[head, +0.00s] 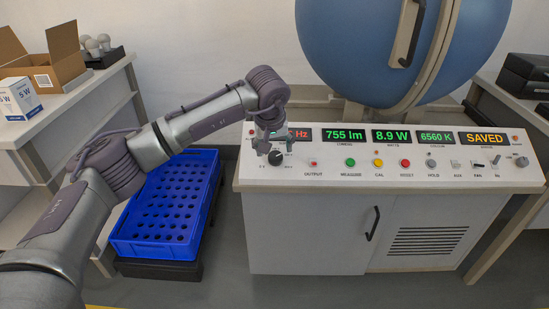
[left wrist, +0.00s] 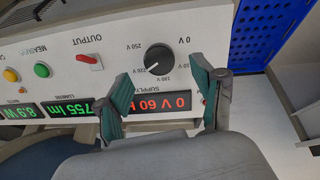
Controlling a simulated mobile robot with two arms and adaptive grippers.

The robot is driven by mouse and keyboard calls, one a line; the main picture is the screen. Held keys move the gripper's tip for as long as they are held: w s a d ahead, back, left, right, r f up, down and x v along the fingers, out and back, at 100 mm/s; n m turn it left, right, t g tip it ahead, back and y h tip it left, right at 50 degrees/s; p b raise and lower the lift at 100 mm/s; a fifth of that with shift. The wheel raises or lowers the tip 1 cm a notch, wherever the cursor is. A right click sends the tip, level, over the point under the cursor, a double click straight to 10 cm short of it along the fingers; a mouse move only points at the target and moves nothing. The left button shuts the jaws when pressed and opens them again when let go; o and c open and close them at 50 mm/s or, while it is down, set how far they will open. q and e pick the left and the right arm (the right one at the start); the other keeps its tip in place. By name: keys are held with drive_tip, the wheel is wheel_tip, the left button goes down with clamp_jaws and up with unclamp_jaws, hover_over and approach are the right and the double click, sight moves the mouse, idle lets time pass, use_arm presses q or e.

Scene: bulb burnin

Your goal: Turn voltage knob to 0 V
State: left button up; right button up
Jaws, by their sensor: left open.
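The voltage knob (left wrist: 160,55) is round and black on the white sloped panel. In the left wrist view its white pointer mark points to the lower left, toward the small labels there and away from the 0 V label at upper right. In the head view the knob (head: 276,158) shows just below my left gripper (head: 272,143). The left gripper (left wrist: 163,98) is open and empty, its two teal-padded fingers apart from each other and from the knob. My right gripper is not in view.
The red output switch (left wrist: 89,59) is beside the knob, with several buttons and switches along the panel (head: 380,180). A large blue sphere (head: 385,45) stands behind. A blue crate (head: 200,165) is on the left, below panel level, and a cardboard box (head: 60,55) is on the left table.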

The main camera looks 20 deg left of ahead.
sight(275, 157)
use_arm(q)
drive_tip(key=shift+x, duration=2.35)
drive_tip(key=c, duration=1.1)
drive_tip(key=shift+c, duration=0.2)
